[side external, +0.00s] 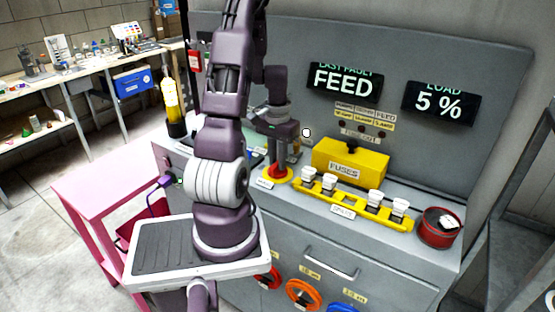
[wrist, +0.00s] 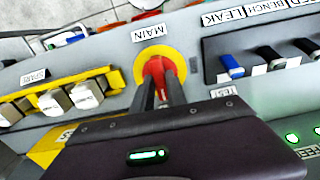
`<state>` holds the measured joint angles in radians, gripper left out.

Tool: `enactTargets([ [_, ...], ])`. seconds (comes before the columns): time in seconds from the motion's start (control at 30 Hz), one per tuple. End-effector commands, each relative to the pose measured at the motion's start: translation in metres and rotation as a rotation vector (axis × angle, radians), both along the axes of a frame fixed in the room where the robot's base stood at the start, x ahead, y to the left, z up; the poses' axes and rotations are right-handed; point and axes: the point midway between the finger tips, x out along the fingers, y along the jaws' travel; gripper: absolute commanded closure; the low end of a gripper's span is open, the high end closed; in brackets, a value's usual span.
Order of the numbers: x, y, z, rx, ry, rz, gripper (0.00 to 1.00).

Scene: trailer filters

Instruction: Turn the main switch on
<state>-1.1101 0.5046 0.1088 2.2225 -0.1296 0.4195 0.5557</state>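The main switch (wrist: 158,68) is a red rotary handle on a round yellow plate, next to a MAIN label (wrist: 149,33). In the side view the switch (side external: 279,174) sits on the grey bench top, left of the yellow fuse box. My gripper (wrist: 160,84) points down at it, with one dark finger on each side of the red handle. The handle fills the narrow gap, so the fingers look shut on it. The gripper (side external: 279,160) hides part of the switch in the side view. Which position the handle marks cannot be told.
The yellow fuse box (side external: 349,163) and a yellow rack (side external: 353,205) with white-topped fuses stand to the right, before a red round container (side external: 439,227). Displays read FEED (side external: 344,82) and 5 % (side external: 440,103). A dark switch panel (wrist: 262,50) lies beside the main switch.

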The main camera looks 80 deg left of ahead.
Motion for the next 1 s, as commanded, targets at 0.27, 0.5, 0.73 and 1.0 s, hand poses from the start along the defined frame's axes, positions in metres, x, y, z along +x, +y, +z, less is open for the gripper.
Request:
enactTargets([
  [0.27,0.000,0.000,0.000,0.000,0.000,0.001,0.62],
  [0.5,0.001,0.002,0.018,0.006,-0.002,0.000,0.62],
  [0.73,0.001,0.001,0.062,0.005,-0.002,0.000,0.62],
  [1.0,0.000,0.000,0.071,0.000,0.000,0.001,0.62],
])
